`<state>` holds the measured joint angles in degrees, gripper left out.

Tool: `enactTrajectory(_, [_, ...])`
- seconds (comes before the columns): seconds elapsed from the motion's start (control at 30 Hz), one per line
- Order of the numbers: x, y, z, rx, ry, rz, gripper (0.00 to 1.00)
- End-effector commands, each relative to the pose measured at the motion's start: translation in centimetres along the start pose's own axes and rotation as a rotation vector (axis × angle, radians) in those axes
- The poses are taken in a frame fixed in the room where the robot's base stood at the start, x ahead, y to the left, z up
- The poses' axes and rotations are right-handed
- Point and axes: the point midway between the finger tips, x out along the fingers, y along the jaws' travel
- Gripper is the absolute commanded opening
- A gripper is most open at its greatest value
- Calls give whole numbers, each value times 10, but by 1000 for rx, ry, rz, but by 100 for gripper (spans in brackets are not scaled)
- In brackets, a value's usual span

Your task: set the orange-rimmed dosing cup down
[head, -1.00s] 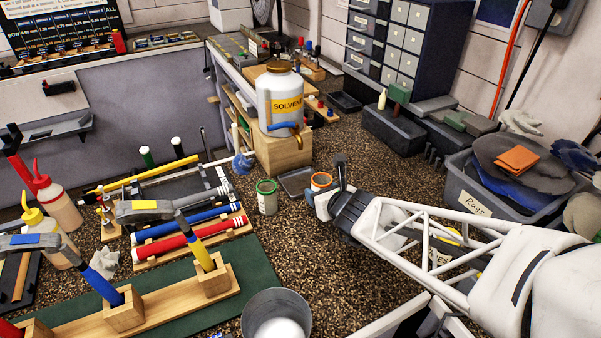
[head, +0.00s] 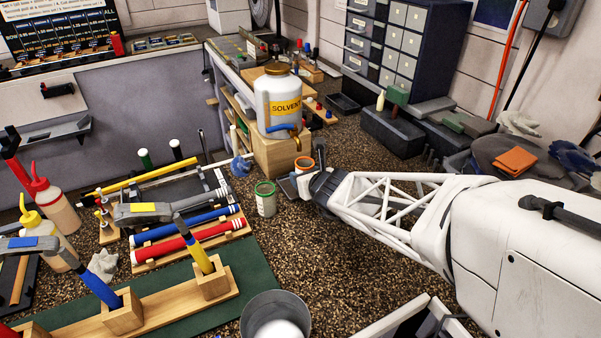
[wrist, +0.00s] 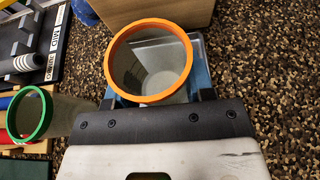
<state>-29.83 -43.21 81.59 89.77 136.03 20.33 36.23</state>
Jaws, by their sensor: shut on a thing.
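The orange-rimmed dosing cup (head: 304,165) is held in my gripper (head: 312,181), close in front of the wooden solvent stand. In the wrist view the cup (wrist: 148,96) shows its orange rim and looks empty and upright, with the gripper's dark fingers (wrist: 155,103) on both sides of it. A grey tray with a pale rim (wrist: 203,75) lies behind and under the cup; I cannot tell if the cup touches it. In the head view my gripper hides most of the cup's lower part and much of the tray (head: 287,188).
A green-rimmed cup (head: 265,198) stands just left of my gripper. The white solvent jug (head: 275,95) with its tap sits on the wooden stand (head: 275,155) behind. A metal bucket (head: 276,312) is at the front.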

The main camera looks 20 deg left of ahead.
Motion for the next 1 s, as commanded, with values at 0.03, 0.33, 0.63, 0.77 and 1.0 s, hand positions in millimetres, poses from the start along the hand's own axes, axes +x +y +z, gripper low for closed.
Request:
enactTrajectory(0.03, [1,0,0,0,0,0,23])
enactTrajectory(0.33, [23,0,8,-1,1,0,23])
enactTrajectory(0.63, [35,0,-1,0,0,0,23])
enactTrajectory(0.77, [35,0,-2,0,0,0,23])
enactTrajectory(1.0, [36,0,-3,0,0,0,23])
